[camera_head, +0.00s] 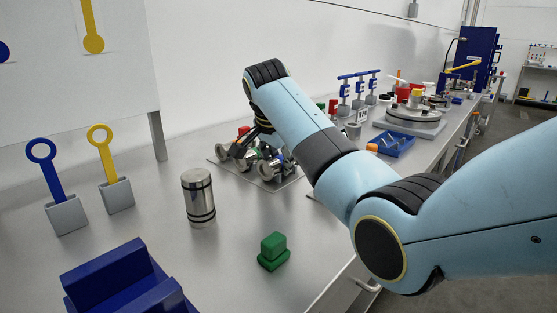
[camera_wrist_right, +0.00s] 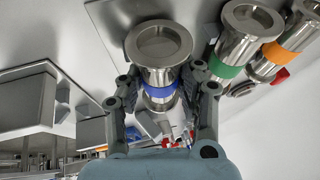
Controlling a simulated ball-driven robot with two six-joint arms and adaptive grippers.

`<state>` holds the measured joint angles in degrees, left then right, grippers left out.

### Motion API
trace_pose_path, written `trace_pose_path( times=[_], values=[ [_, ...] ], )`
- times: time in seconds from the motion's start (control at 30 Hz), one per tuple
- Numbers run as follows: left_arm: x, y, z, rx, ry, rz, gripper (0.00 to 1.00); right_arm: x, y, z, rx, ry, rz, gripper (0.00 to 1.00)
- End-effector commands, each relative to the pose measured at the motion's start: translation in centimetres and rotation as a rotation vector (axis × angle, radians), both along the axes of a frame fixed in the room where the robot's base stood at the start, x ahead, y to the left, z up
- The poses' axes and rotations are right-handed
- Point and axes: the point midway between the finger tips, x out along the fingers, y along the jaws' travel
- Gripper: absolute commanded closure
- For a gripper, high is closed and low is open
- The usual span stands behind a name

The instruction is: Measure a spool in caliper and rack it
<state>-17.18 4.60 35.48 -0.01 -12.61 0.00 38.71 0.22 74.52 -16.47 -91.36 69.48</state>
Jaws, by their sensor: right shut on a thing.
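A steel spool with a blue band (camera_wrist_right: 160,88) sits between the fingers of my right gripper (camera_wrist_right: 163,92) in the right wrist view, and the gripper is shut on it. A spool with a green band (camera_wrist_right: 232,50) and one with an orange band (camera_wrist_right: 280,52) lie beside it. In the head view the steel spools (camera_head: 268,170) are grouped on a flat plate (camera_head: 288,186), partly hidden by my right arm, which also hides most of the gripper. I cannot make out the caliper or the rack with certainty. My left gripper is not in view.
A steel cylinder with black bands (camera_head: 198,190), a green block (camera_head: 273,251) and a blue block (camera_head: 115,280) stand on the near bench. Blue and yellow ring-handled tools stand in grey holders (camera_head: 67,215). A blue tray (camera_head: 386,144) lies beyond my arm. Bare bench surrounds the cylinder.

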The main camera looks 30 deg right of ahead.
Motion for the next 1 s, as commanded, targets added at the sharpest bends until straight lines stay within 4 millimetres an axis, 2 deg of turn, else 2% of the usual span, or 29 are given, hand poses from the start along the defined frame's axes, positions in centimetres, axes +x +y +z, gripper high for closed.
trace_pose_path(
  times=[0.13, 0.17, 0.37, 0.6, 0.73, 0.87, 1.0],
  values=[
    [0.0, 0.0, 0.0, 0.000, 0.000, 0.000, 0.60, 0.0, 0.0, 0.1, -0.001, -0.001, 0.000, 1.00],
    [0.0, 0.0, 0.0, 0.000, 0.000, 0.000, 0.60, 0.0, 0.0, 0.1, -0.001, -0.001, 0.000, 0.64],
    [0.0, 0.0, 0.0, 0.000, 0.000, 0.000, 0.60, 0.0, 0.0, 0.1, 0.000, -0.001, 0.000, 0.38],
    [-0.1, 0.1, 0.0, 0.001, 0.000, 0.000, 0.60, 0.0, 0.0, 0.0, 0.001, 0.001, 0.000, 0.38],
    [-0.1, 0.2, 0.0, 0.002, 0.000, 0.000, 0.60, -0.2, 0.3, 0.7, 0.000, -0.001, 0.000, 0.38],
    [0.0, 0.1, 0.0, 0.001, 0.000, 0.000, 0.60, -0.9, 1.0, 2.7, 0.002, -0.004, 0.001, 0.38],
    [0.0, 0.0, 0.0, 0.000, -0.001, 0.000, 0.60, -2.0, 1.9, 5.7, 0.003, -0.005, 0.000, 0.38]
  ],
)
